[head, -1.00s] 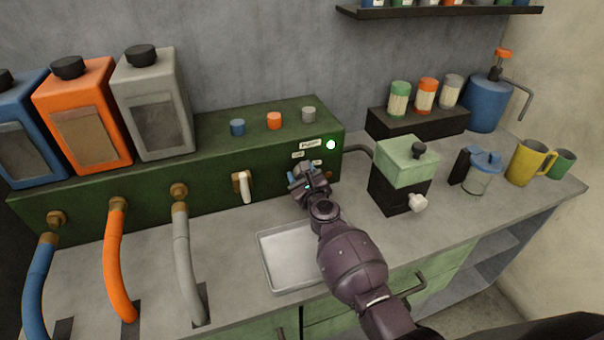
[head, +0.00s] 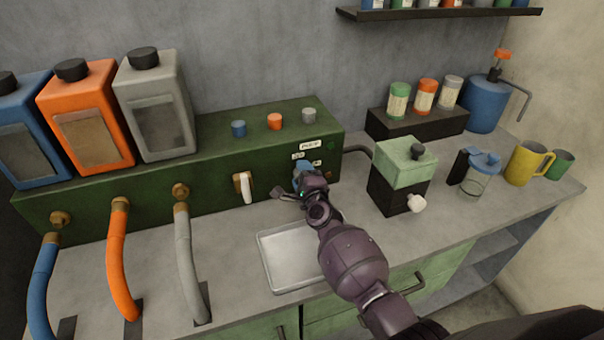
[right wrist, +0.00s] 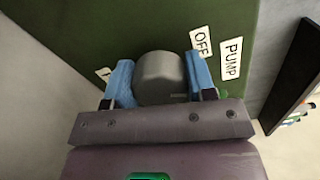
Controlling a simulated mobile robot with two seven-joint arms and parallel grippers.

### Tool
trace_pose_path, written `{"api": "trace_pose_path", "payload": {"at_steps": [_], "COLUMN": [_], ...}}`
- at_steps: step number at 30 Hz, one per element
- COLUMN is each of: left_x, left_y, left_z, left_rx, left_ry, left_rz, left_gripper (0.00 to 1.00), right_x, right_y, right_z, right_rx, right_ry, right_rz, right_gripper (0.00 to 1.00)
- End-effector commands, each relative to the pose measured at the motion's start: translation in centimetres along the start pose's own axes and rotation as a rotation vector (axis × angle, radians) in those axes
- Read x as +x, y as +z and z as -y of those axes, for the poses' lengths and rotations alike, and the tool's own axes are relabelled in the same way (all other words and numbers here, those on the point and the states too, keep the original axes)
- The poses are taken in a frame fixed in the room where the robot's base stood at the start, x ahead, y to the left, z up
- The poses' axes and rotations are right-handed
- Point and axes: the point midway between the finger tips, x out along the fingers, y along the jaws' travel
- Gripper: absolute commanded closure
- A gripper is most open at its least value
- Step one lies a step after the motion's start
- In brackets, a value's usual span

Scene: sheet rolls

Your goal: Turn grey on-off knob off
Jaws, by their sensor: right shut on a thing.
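The grey on-off knob (right wrist: 160,78) is on the front of a green machine (head: 215,185). In the right wrist view it sits between the blue fingers of my right gripper (right wrist: 160,85), which is shut on it. In the head view my right gripper (head: 303,174) is at the right end of the machine's front and hides the knob. An OFF label (right wrist: 201,42) and a PUMP label (right wrist: 231,58) are beside the knob. My left gripper is not in view.
A white lever (head: 246,188) is on the machine's front, left of my right gripper. A metal tray (head: 290,262) lies on the counter below. A green-topped box (head: 405,160) stands to the right. Hoses (head: 185,260) run down at the left.

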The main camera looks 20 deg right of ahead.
Motion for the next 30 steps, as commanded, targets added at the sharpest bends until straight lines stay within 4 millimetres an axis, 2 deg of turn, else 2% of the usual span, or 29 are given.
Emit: {"api": "trace_pose_path", "payload": {"at_steps": [13, 30], "left_x": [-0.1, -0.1], "left_y": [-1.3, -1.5], "left_z": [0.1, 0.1], "left_rx": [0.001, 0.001], "left_ry": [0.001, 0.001], "left_rz": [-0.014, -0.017], "left_gripper": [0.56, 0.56], "right_x": [0.0, 0.0], "right_y": [0.0, -0.1], "right_z": [0.0, -0.1], "right_rx": [-0.293, -0.368], "right_ry": [0.002, 0.002], "right_rz": [0.0, 0.0], "right_gripper": [0.73, 0.73]}}
